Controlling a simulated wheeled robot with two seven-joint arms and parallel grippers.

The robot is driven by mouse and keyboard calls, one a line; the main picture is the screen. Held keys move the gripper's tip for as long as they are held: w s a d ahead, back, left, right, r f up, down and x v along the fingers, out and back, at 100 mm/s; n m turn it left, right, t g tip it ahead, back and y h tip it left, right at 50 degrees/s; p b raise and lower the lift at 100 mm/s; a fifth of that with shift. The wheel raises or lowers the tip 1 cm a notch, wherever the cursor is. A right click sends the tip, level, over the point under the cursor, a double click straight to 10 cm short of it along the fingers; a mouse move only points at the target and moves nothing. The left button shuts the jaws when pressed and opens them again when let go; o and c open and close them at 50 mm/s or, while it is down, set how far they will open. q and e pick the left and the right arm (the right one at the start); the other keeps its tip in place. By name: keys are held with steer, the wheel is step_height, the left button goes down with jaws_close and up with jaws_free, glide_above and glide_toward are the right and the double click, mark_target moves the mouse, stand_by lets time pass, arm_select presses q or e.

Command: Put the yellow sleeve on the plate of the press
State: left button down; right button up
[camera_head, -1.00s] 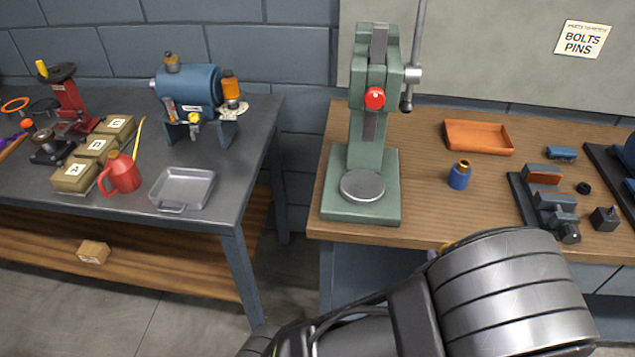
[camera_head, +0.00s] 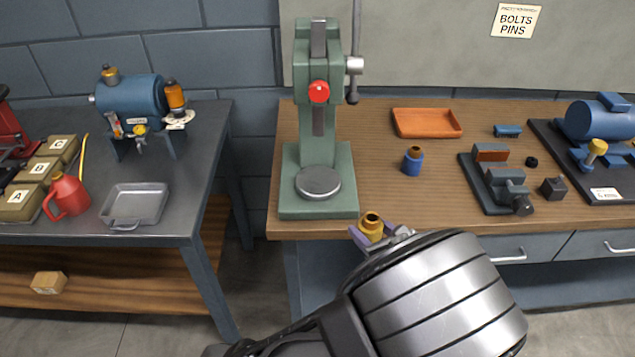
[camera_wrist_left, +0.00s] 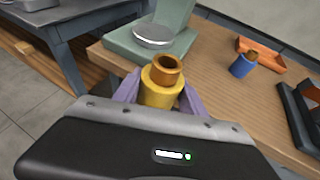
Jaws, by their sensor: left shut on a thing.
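The yellow sleeve (camera_head: 371,226) is a short stepped cylinder with a brownish collar and an open top. It also shows in the left wrist view (camera_wrist_left: 158,88). My left gripper (camera_head: 371,232) is shut on it, with purple fingers on both sides, and holds it roughly upright at the front edge of the wooden bench. The press (camera_head: 318,130) is green with a red knob and a lever. Its round grey plate (camera_head: 318,184) is empty and lies beyond the sleeve, to its left in the head view. My right gripper is not in view.
A blue sleeve (camera_head: 412,163) stands right of the press, with an orange tray (camera_head: 427,123) behind it. A vise (camera_head: 497,179) and a blue motor (camera_head: 597,120) are farther right. A dark bench (camera_head: 190,215) stands left across a gap.

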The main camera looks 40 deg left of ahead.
arm_select(q)
steer(key=w+a+r+n+g+y+b, duration=0.1)
steer(key=a+r+b, duration=0.1)
steer(key=r, duration=0.3)
steer(key=shift+w+a+n+g, duration=0.3)
steer(key=shift+w+a, duration=0.1)
steer(key=shift+a, duration=0.25)
steer(key=shift+a, duration=0.1)
glide_above(318, 179)
steer(key=shift+s+d+p, duration=0.2)
steer(key=shift+d+p, duration=0.15)
steer(key=shift+d, duration=0.1)
steer(key=shift+a, duration=0.3)
steer(key=f, duration=0.3)
steer(key=shift+w+a, duration=0.15)
steer(key=shift+a, duration=0.05)
steer(key=shift+f, duration=0.25)
